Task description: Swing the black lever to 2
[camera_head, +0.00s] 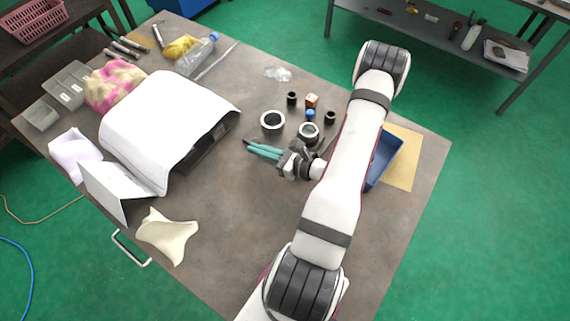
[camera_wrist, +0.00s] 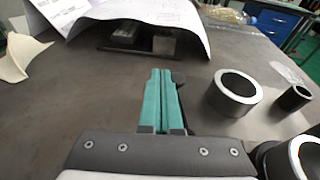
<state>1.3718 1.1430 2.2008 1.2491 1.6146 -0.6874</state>
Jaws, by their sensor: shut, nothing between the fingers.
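A white sheet-like cover (camera_head: 165,115) lies over a dark device (camera_head: 207,146) left of my gripper; the wrist view shows printed lines on the cover (camera_wrist: 130,15) and grey blocks (camera_wrist: 163,43) under its edge. My gripper (camera_head: 251,147) has teal fingers, shut together and empty, pointing toward the device's open side. A small black rounded piece (camera_wrist: 178,77) shows just right of the fingertips (camera_wrist: 160,72) in the wrist view; it may be the black lever's end, but I cannot tell if they touch. The rest of the lever and any number marks are hidden or too small to read.
Dark metal rings (camera_head: 272,122) and (camera_head: 309,132), small black cylinders (camera_head: 292,98) and a blue ball (camera_head: 310,114) stand behind and right of my gripper. A blue bin (camera_head: 384,158) is at right. A cream cloth (camera_head: 168,235) lies at front left. The front middle table is clear.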

